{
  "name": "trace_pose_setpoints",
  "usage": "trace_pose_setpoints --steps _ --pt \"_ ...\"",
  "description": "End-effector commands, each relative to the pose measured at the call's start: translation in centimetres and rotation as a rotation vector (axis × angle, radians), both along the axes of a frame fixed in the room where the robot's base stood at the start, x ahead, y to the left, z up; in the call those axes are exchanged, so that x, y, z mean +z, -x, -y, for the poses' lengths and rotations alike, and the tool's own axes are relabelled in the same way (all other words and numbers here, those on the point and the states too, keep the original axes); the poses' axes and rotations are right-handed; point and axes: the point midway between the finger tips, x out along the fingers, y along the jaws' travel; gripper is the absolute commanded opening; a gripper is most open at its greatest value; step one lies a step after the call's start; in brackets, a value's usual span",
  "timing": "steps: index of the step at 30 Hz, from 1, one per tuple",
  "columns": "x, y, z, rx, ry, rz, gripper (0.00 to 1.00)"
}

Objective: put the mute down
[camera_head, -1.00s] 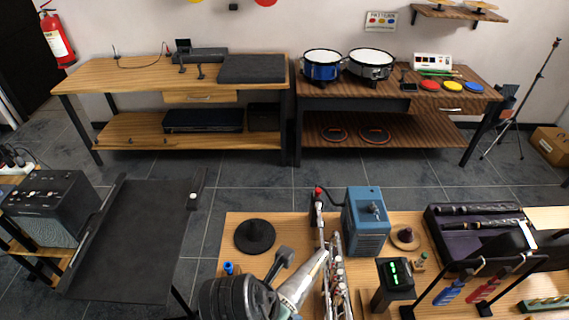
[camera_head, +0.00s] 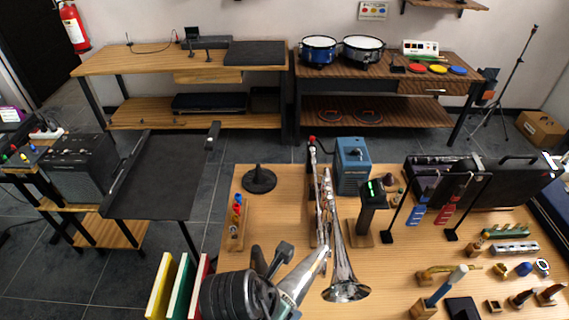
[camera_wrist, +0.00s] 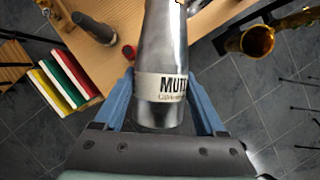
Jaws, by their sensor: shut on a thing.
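The mute (camera_head: 303,276) is a silver cone with a pale band that shows dark lettering "MUT…". My gripper's blue fingers (camera_wrist: 160,108) are shut on the mute, one on each side of its lettered end (camera_wrist: 162,86). In the head view my gripper (camera_head: 284,296) is at the bottom centre, partly hidden by my own arm. The mute is tilted, its narrow end pointing up and right. In the picture it overlaps the front of the wooden table (camera_head: 285,215); its height above the table cannot be told.
A black round base (camera_head: 259,180) is at the table's back left, near a rack of coloured items (camera_head: 237,222). Coloured books (camera_head: 178,285) stand at the left. Bare wood shows between rack and trumpet.

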Motion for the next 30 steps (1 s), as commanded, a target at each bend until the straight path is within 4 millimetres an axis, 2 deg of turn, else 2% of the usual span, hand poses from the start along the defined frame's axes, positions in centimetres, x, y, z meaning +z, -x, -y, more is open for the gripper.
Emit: trace_pose_setpoints --steps 2,8,14,18,22,26,30 --pt "0.0 0.0 0.0 0.0 0.001 0.001 0.03" --pt "-0.8 -1.0 2.1 -0.211 0.0 0.001 0.03" --pt "-1.9 -2.0 4.8 -0.533 -0.002 0.001 0.03" --pt "-3.3 -2.4 6.8 -0.861 -0.003 -0.003 0.03" --pt "-5.2 -2.3 7.9 -1.208 -0.002 -0.008 0.03" --pt "-7.3 -1.6 7.9 -1.532 -0.001 -0.011 0.03" --pt "-9.8 -0.6 6.8 -1.848 0.001 -0.011 0.03"
